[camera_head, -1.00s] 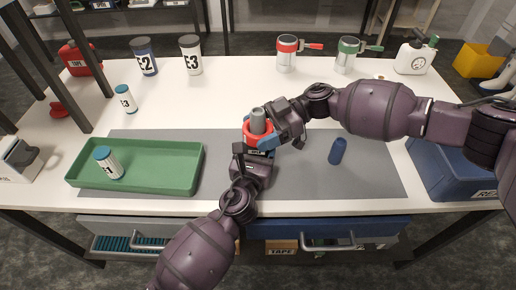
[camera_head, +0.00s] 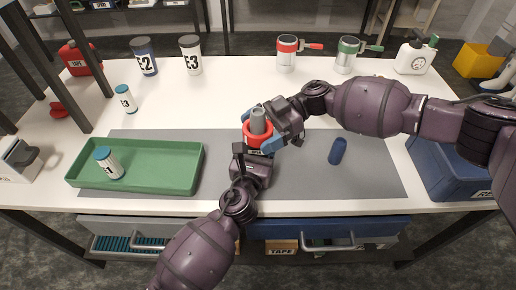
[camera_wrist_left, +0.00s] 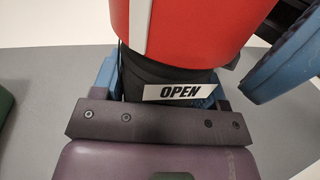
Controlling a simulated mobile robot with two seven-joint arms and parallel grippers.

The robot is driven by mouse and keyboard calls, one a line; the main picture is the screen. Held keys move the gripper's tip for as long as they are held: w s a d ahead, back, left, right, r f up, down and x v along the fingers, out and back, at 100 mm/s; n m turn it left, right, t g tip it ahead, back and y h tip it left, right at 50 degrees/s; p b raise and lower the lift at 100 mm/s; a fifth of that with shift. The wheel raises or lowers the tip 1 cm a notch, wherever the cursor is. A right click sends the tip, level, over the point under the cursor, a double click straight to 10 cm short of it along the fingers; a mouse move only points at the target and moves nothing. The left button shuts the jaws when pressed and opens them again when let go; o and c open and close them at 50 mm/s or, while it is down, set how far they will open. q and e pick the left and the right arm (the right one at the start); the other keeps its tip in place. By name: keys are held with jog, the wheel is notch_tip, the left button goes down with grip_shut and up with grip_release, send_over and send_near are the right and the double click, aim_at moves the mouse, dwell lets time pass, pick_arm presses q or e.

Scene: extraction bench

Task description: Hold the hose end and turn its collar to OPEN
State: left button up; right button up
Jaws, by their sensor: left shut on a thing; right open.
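The hose end (camera_head: 259,121) stands upright over the grey mat, a grey nozzle with a red collar (camera_head: 252,137). In the left wrist view the collar (camera_wrist_left: 205,25) fills the top, with a white line left of the OPEN label (camera_wrist_left: 180,92) on the dark body below. My left gripper (camera_head: 254,153) is shut on the hose end below the collar; its blue fingers show at both sides of the body. My right gripper (camera_head: 272,128) is open at the collar's right side. One blue right finger (camera_wrist_left: 285,62) shows beside the collar, apart from it in that view.
A green tray (camera_head: 190,178) holding a blue-capped bottle is at left. A dark blue capsule-shaped thing (camera_head: 337,151) lies on the mat (camera_head: 300,180) at right. A blue bin (camera_head: 440,170) is beyond it. Bottles and mugs stand along the back.

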jog(key=v, duration=0.9)
dwell(0.4)
